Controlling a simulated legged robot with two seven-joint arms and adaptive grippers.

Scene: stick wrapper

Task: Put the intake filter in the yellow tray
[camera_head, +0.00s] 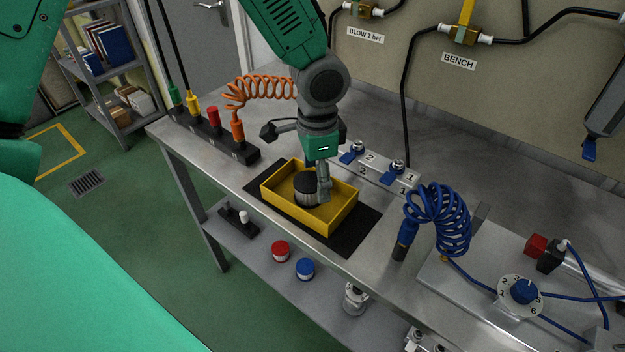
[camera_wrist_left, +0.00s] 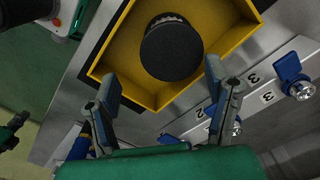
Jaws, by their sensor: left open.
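The intake filter (camera_head: 305,188) is a short cylinder with a black top and a paler, metallic-looking side. It stands inside the yellow tray (camera_head: 332,220), and it also shows in the left wrist view (camera_wrist_left: 171,50), within the walls of the yellow tray (camera_wrist_left: 236,38). My left gripper (camera_head: 322,190) points down over the tray, beside the filter, and partly covers it in the head view. In the left wrist view its two fingers (camera_wrist_left: 162,82) are spread wide and nothing is between them. My right gripper is not in view.
The tray sits on a black mat (camera_head: 258,185) on the metal bench. Blue-handled valves (camera_head: 398,166) stand behind it and a blue coiled hose (camera_head: 440,220) to the right. An orange coiled hose (camera_head: 262,88) and a black rack (camera_head: 222,141) are at the left.

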